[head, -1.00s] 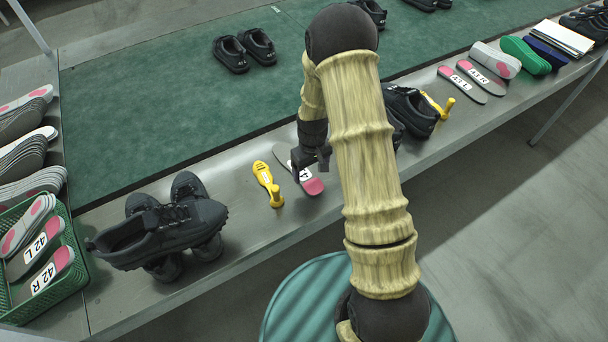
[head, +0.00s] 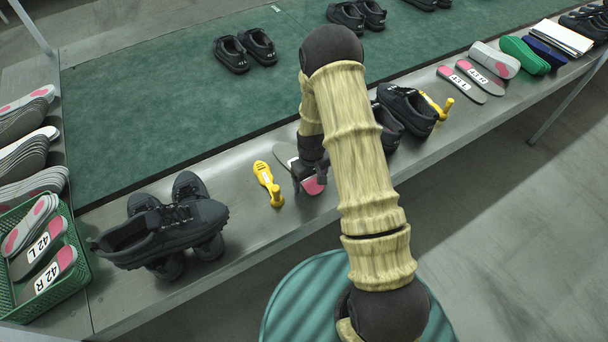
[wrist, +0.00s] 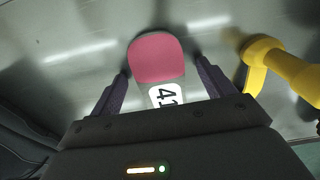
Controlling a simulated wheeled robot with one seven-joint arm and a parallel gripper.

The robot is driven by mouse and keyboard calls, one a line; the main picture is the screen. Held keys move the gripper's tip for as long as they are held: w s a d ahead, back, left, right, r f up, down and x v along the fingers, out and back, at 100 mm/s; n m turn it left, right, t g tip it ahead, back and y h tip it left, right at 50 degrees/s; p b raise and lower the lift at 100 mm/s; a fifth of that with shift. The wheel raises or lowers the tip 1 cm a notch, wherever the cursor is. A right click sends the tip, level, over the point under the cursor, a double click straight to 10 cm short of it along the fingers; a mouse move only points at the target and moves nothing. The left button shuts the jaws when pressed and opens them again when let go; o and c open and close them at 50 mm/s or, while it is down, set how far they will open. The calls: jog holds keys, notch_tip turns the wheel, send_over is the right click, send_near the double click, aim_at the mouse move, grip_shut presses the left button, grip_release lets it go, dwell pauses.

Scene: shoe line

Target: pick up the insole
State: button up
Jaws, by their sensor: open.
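A single grey insole with a pink heel (head: 314,186) lies on the metal ledge, between the yellow tool and the right-hand pair of shoes. In the wrist view its pink heel (wrist: 157,58) and part of a white label reading 41 lie between my two fingers. My gripper (head: 309,180) is over the insole, its fingers open on either side of it. In the wrist view my gripper (wrist: 160,66) has a finger at each side of the heel, with no clear contact. The label is mostly hidden in the head view.
Black shoes (head: 165,230) sit further left and more shoes (head: 408,108) to the right. A green crate (head: 78,278) holds insoles labelled 42.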

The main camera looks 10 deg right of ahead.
jog(key=c, duration=1.1)
jog(key=shift+o, duration=0.2)
jog(key=shift+r, duration=0.1)
notch_tip(320, 180, up, 10)
jog(key=b, duration=0.1)
jog(key=shift+s+d+f+m+p, duration=0.1)
jog(key=shift+s+f+m+p, duration=0.15)
jog(key=shift+f+m, duration=0.35)
jog(key=shift+s+d+f+m+p, duration=0.1)
jog(key=shift+f+m+p, duration=0.2)
jog(key=shift+m, duration=0.45)
jog(key=shift+s+d+f+m+p, duration=0.1)
jog(key=shift+s+f+m+p, duration=0.1)
jog(key=shift+f+m, duration=0.4)
jog(key=shift+w, duration=0.1)
